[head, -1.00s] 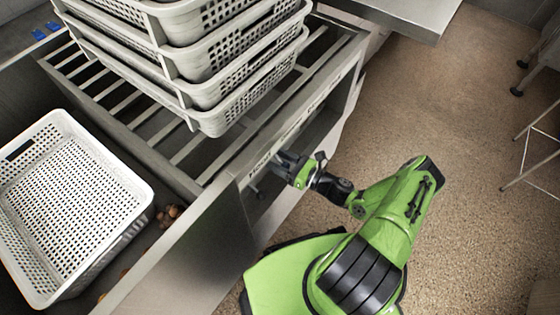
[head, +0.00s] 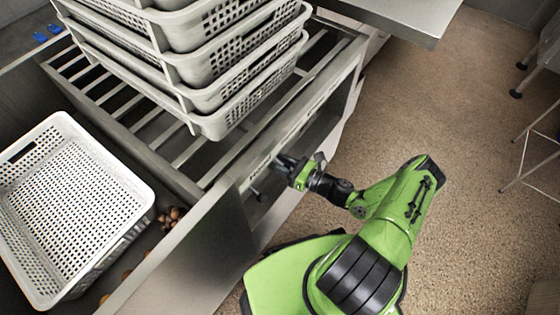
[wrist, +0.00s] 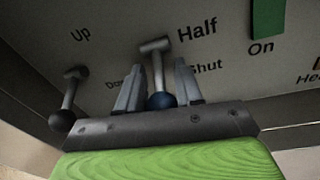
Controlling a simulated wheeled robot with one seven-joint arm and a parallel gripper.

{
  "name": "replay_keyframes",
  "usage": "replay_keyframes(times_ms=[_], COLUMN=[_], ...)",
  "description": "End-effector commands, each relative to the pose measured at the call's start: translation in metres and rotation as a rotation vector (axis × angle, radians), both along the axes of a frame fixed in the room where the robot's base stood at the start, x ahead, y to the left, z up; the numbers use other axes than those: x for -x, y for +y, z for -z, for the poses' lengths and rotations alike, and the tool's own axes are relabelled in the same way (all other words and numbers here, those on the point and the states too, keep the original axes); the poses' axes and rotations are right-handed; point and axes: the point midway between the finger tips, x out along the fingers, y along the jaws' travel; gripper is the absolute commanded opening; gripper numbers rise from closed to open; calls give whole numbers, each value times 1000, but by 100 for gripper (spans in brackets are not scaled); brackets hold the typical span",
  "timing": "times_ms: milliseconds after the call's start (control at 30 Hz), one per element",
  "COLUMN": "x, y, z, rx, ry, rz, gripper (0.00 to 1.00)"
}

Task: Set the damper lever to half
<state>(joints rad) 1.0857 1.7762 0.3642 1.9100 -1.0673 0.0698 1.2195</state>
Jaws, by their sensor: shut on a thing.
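In the wrist view, a lever (wrist: 157,72) with a silver stem and a dark blue-black ball knob stands out from the grey panel. "Half" is printed to the right of its upper end and "Shut" lower, beside the knob. A partly hidden label starting with "D" is to its left. My gripper (wrist: 160,92) has one finger on each side of the knob and is shut on it. In the head view, my gripper (head: 281,164) is at the front panel below the slatted rack; the lever is hidden there.
A second lever (wrist: 68,100) with a black knob is to the left, near "Up". A green piece (wrist: 269,18) is above "On" at right. Stacked perforated baskets (head: 220,95) stand on the rack. Another basket (head: 140,195) is at left.

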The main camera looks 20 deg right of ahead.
Motion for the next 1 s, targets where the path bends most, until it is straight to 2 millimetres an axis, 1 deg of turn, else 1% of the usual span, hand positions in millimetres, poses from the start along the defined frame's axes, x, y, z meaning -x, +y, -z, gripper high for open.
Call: replay_keyframes(times_ms=[33, 400, 700, 1000], x=[1, 4, 5, 5], y=[-1, -2, -3, -4], z=[-5, -18, -22, -20], rx=[17, 164, 255, 285], ry=[22, 219, 345, 389], rz=[-1, -3, -2, 0], gripper=[0, 0, 0, 0])
